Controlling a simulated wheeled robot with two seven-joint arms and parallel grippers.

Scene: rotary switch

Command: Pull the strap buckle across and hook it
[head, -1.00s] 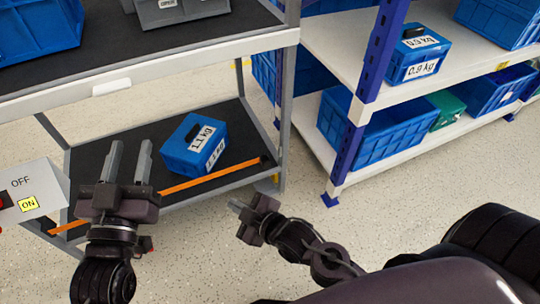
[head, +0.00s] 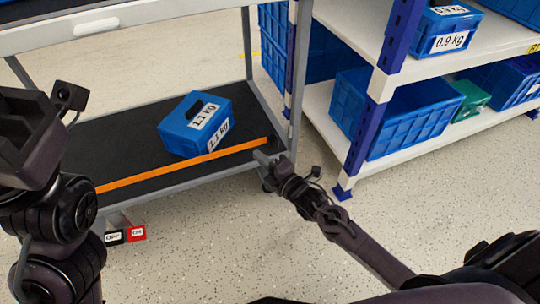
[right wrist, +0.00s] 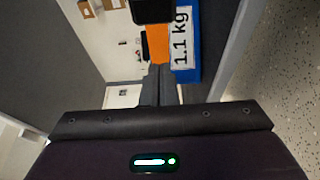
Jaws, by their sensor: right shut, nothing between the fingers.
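An orange strap (head: 170,167) runs along the front edge of the cart's lower shelf (head: 120,145), past the blue 1.1 kg box (head: 195,124). Its right end is beside the cart's right post. My right gripper (head: 263,157) is shut and empty at that end, close to the post. In the right wrist view my fingers (right wrist: 159,68) are together, pointing at the orange strap (right wrist: 157,45). A black part (right wrist: 150,10), perhaps the buckle, is beyond it; contact cannot be told. My left gripper (head: 28,140) is at the left edge, its fingers not visible.
A red and black ON/OFF switch (head: 125,235) is below the shelf's front left. A rack (head: 375,110) with blue bins stands at the right.

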